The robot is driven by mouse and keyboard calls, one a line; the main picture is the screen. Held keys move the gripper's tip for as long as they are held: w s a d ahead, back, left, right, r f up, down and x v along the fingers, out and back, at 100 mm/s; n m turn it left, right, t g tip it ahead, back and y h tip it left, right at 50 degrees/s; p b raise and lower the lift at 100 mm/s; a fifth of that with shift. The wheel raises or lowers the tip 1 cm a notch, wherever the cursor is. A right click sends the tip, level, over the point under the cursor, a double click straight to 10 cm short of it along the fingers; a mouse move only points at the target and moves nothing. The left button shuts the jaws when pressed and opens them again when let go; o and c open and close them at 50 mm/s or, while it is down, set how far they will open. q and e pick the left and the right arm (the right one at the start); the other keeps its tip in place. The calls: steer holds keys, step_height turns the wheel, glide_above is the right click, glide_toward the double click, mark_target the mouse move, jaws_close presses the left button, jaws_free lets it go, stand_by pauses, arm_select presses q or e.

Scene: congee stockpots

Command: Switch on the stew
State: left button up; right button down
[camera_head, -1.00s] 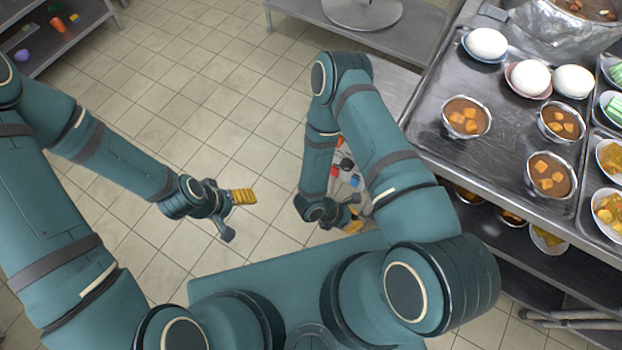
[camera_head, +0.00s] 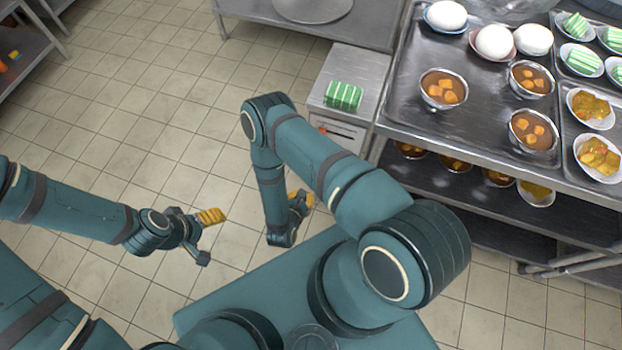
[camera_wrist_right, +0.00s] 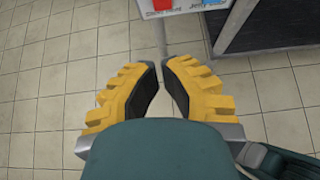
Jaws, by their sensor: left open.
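A small steel unit (camera_head: 350,85) stands left of the serving counter. Its front has a light panel (camera_head: 341,132) with an orange-red spot, partly hidden by my right arm. In the right wrist view a white panel (camera_wrist_right: 212,8) with red and blue parts and small lettering is cut off at the top edge. My right gripper (camera_wrist_right: 161,75) has its yellow fingers apart with bare floor between them, short of that panel. It also shows small in the head view (camera_head: 301,200). My left gripper (camera_head: 211,218) is open and empty over the floor. No stew pot is clearly identifiable.
A green-striped block (camera_head: 343,96) lies on the steel unit. The counter tray (camera_head: 462,122) at right holds bowls of brown stew-like food (camera_head: 443,88) and white round buns (camera_head: 495,42). A lower shelf (camera_head: 480,195) holds more bowls. Tiled floor at left is free.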

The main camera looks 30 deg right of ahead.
arm_select(q)
steer(key=shift+w+f+b, duration=0.15)
steer(key=shift+f+b, duration=0.6)
steer(key=shift+f, duration=0.05)
steer(key=shift+w+f+b, duration=0.15)
steer(key=shift+f+b, duration=0.6)
arm_select(e)
steer(key=r+x, duration=0.1)
steer(key=x, duration=1.2)
steer(key=shift+w+d, duration=0.4)
steer(key=shift+d, duration=0.15)
steer(key=shift+w+r, duration=0.1)
